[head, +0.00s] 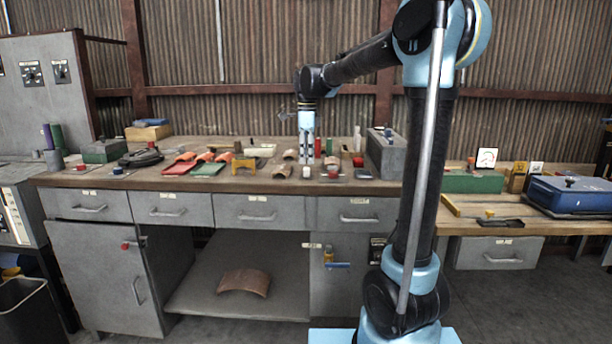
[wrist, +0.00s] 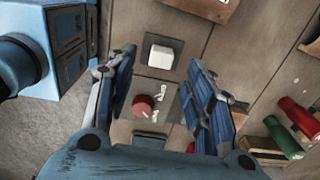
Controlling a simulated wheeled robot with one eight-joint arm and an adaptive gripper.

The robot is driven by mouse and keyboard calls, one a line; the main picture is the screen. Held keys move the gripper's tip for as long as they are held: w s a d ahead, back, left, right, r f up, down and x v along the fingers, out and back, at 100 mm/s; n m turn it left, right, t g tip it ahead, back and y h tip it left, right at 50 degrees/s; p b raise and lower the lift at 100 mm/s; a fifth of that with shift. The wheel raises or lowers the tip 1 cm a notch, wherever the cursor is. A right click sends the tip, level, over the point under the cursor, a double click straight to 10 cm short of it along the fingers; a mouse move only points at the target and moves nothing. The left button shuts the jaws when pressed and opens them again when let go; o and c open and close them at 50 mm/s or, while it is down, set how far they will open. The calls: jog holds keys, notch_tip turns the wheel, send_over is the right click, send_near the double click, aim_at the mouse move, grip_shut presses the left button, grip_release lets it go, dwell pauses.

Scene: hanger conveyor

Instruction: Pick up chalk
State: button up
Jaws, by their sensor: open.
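A small white block (wrist: 161,57), the only chalk-like thing I can make out, lies on a dark square on the wooden bench. In the head view, a small white piece (head: 307,171) near the bench's front edge appears to be the same one. My gripper (wrist: 160,68) is open and empty, pointing down over the bench. In the wrist view, the white block shows between its fingertips, with neither finger visibly touching it. In the head view, my gripper (head: 306,158) hangs just behind the white piece; its exact height is unclear.
A red knob (wrist: 143,105) on a grey plate sits beside the white block. A grey box (head: 386,158) stands to the right; red and green pieces (head: 182,164) lie left. The bench is crowded.

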aim_at(307, 168)
jog(key=shift+w+a+f, duration=0.1)
jog(key=shift+w+f, duration=0.05)
jog(key=shift+f, duration=2.45)
jog(key=c, duration=1)
